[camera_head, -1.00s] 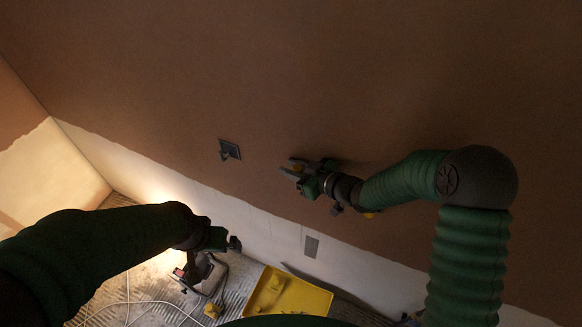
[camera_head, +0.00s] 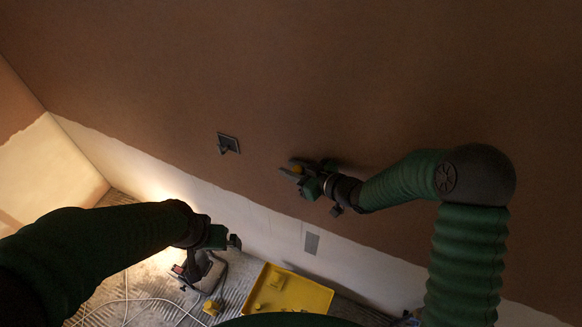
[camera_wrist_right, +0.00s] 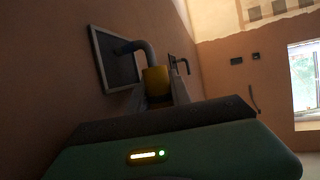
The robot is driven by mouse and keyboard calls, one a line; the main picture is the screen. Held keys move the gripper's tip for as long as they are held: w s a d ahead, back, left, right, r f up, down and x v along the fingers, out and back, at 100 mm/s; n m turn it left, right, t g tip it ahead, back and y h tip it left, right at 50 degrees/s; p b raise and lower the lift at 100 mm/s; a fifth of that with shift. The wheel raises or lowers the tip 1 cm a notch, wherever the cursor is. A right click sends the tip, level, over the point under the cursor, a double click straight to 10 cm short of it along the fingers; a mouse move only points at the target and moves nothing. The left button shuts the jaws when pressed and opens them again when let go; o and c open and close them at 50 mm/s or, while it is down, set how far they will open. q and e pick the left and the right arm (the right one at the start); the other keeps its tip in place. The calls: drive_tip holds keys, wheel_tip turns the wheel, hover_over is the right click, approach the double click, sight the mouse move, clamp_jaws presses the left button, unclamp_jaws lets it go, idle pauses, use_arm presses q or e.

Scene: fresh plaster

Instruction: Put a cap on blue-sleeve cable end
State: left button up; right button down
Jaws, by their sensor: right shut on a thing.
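My right gripper (camera_head: 292,167) is shut on a yellow cap (camera_wrist_right: 155,80), close to the brown wall. In the right wrist view, a grey cable (camera_wrist_right: 147,50) with a blue sleeve (camera_wrist_right: 128,47) comes out of a wall box (camera_wrist_right: 115,65) and bends down at the cap. I cannot tell whether its end is inside the cap or just behind it. A second box with a dark cable (camera_wrist_right: 181,64) is further along the wall. In the head view, a wall box (camera_head: 228,143) is left of my right gripper. My left gripper (camera_head: 236,243) is low on the left, its jaws unclear.
A yellow tray (camera_head: 310,298) lies on the floor with a yellow piece inside. A small yellow object (camera_head: 211,308) is beside it. A lit work lamp (camera_head: 190,270) and white cables (camera_head: 130,300) are at lower left. A grey plate (camera_head: 311,243) is low on the wall.

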drive_tip(key=shift+f, duration=0.1)
drive_tip(key=shift+f+b, duration=0.4)
drive_tip(key=shift+f, duration=0.05)
drive_tip(key=c, duration=1.1)
unclamp_jaws()
drive_tip(key=shift+r, duration=0.15)
drive_tip(key=shift+a, duration=0.1)
drive_tip(key=b+v, duration=0.2)
drive_tip(key=v, duration=1.4)
drive_tip(key=shift+s+d, duration=0.25)
